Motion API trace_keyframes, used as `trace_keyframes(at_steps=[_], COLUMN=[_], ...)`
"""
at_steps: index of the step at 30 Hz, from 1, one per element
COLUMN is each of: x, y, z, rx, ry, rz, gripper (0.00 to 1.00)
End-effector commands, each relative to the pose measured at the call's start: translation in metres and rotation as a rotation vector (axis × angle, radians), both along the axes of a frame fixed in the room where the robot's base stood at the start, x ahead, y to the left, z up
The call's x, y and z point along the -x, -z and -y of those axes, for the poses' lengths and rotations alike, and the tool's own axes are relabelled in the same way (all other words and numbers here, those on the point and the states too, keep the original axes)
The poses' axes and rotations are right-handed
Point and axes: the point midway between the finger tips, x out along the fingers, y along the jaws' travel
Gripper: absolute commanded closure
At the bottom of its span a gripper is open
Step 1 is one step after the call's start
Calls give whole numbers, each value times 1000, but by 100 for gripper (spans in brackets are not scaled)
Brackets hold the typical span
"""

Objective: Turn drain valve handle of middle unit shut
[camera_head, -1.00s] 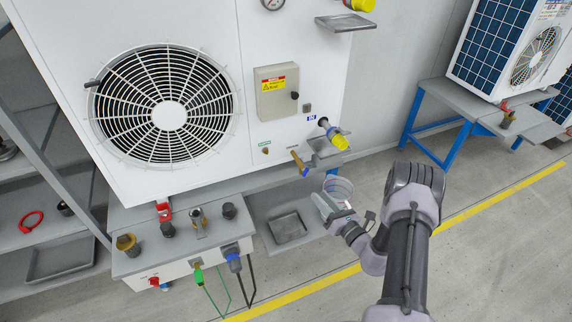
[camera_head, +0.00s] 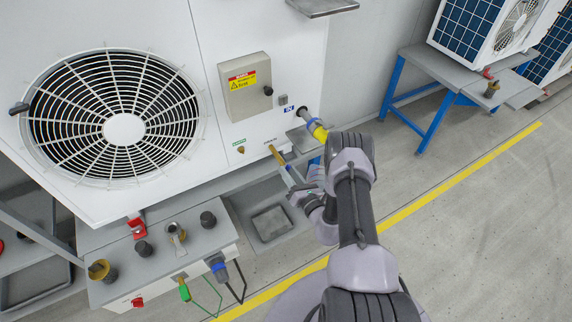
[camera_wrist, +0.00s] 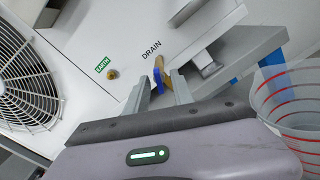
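The middle unit's drain valve sits under the DRAIN label (camera_wrist: 151,48) on the white panel. Its brass body (camera_head: 274,152) shows in the head view. Its blue handle (camera_wrist: 158,82) points down towards me in the wrist view. My gripper (camera_wrist: 161,80) is open, with one finger on each side of the handle's end. I cannot tell whether either finger touches it. In the head view my gripper (camera_head: 293,184) is just below and right of the valve, partly hidden by my arm.
A clear container with red rings (camera_wrist: 294,100) stands close at the right of my gripper. A yellow-ended fitting (camera_head: 317,130) and a small grey shelf (camera_head: 300,140) are near the valve. The fan grille (camera_head: 122,130) is at left. Open floor lies at right.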

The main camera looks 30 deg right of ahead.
Motion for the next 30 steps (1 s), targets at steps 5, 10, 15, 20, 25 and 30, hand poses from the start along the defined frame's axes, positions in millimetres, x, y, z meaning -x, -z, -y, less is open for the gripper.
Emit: trace_keyframes(at_steps=[5, 10, 15, 20, 25, 30], x=[0, 0, 0, 0, 0, -1], y=[0, 0, 0, 0, 0, 0], z=[0, 0, 0, 0, 0, 0], rx=[0, 0, 0, -3, -37, -129], ry=[0, 0, 0, 0, -1, 0], rz=[0, 0, 0, 0, -1, -3], gripper=[71, 91, 100, 100, 100, 100])
